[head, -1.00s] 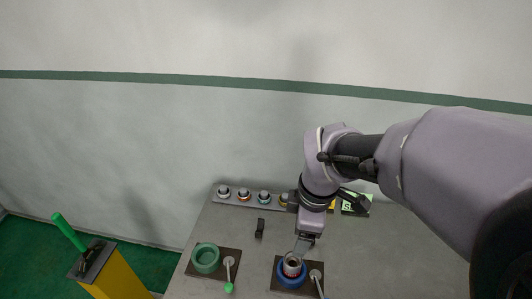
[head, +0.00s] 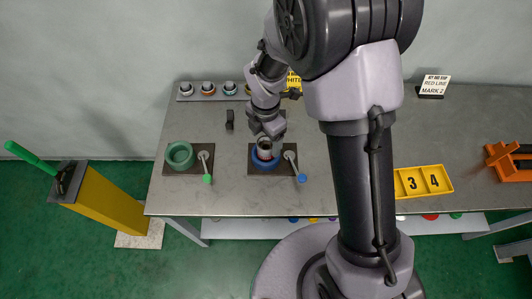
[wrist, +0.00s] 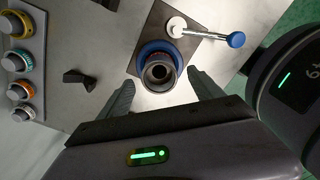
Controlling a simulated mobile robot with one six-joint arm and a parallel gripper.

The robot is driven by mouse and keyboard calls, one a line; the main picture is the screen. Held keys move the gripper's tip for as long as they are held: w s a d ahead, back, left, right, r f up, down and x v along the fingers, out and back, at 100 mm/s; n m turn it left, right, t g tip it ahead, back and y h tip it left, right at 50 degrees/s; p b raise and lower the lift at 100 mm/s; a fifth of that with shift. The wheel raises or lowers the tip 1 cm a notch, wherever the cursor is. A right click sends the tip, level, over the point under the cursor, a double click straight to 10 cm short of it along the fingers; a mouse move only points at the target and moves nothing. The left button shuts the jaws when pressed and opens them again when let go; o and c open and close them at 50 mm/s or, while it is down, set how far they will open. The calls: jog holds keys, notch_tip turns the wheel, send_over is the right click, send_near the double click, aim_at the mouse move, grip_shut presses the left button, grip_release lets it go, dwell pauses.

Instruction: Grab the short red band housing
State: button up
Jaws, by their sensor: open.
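A grey cylindrical housing (head: 265,146) stands upright in the blue round vise (head: 257,163). In the wrist view the housing (wrist: 158,71) is seen from above as a dark open ring with a faint reddish edge, inside the blue vise ring (wrist: 146,51). My gripper (head: 268,131) is just above and behind it in the head view. In the wrist view my gripper (wrist: 163,92) is open and empty, its fingers apart to either side, with the housing beyond the gap. Whether it is the short one I cannot tell.
A rack (head: 218,97) with several colour-banded housings stands at the back left. A green vise (head: 179,154) with a green-tipped handle is left of the blue one. A blue-tipped handle (head: 302,178) projects beside the blue vise. A small black block (head: 230,119) stands behind.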

aim_at(264, 145)
notch_tip(264, 145, down, 3)
jog(key=shift+w+r, duration=0.1)
jog(key=shift+r, duration=0.15)
jog(key=shift+c, duration=0.5)
grip_shut()
